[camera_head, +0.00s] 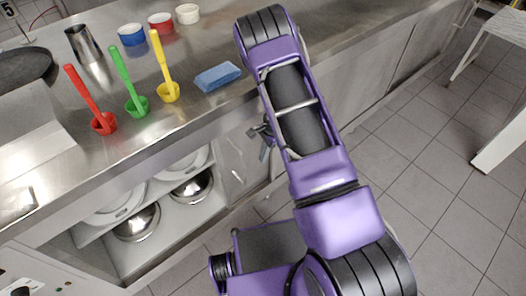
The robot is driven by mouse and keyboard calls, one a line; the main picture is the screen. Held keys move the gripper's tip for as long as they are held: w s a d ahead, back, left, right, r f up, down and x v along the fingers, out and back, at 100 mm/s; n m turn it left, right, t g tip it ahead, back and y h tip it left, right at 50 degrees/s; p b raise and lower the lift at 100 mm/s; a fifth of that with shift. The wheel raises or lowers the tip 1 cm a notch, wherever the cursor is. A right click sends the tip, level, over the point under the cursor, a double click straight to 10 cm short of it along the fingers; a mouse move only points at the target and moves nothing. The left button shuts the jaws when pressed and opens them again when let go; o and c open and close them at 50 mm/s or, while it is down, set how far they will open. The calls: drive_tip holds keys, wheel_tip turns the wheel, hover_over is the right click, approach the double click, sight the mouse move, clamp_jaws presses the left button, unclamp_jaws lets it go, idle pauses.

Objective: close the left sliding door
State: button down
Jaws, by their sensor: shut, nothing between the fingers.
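The steel cabinet under the counter stands open on its left side, and plates and metal bowls show inside. A metal sliding door panel (232,168) is at the right of this opening. I cannot tell for certain whether it is the left door alone or overlaps another one. My gripper (254,132) is shut and empty, in front of the panel's upper part, just below the counter edge. My purple arm hides part of the cabinet front to the right. I cannot tell whether the fingers touch the panel.
Bowls (137,222) sit inside the opening. Tiled floor at right is mostly clear, with a white table leg (500,140).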

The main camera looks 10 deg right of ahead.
drive_tip(key=s+a+f, duration=0.1)
drive_tip(key=a+f, duration=0.4)
drive_tip(key=shift+s, duration=0.25)
